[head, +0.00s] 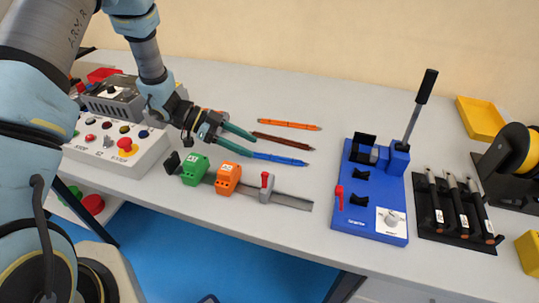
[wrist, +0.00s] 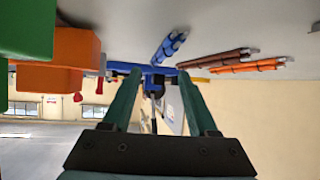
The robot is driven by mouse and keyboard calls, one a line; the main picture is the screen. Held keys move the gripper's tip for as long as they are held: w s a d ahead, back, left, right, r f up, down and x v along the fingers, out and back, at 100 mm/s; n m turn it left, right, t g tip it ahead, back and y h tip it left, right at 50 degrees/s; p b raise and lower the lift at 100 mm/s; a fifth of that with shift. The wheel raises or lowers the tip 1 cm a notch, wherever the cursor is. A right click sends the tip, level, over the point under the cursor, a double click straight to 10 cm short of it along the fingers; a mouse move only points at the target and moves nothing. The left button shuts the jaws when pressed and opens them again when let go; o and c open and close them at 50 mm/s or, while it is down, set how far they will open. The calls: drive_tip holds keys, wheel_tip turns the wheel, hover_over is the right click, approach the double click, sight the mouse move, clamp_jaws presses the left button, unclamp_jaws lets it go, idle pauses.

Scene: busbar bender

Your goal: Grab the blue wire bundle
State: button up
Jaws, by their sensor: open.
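The blue wire bundle (head: 280,158) lies on the grey table, nearest of three bundles to the terminal blocks. In the wrist view the blue bundle (wrist: 169,47) shows ahead of the fingers, near the top middle. My gripper (head: 255,145) has two green fingers, open and apart, with nothing between them. It is just left of the blue bundle's left end, pointing along it. In the wrist view my gripper (wrist: 158,85) points toward the far parts of the table. Whether a finger touches the bundle cannot be told.
Brown (head: 282,141) and orange (head: 290,125) bundles lie beyond the blue one. A rail with green (head: 195,170) and orange (head: 228,178) blocks lies in front. The blue bender (head: 370,190) stands to the right. A button box (head: 115,145) is at left.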

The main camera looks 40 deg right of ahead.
sight(270, 155)
drive_tip(key=shift+p+x, duration=1.2)
drive_tip(key=shift+x, duration=1.75)
drive_tip(key=shift+s+r, duration=0.1)
clamp_jaws()
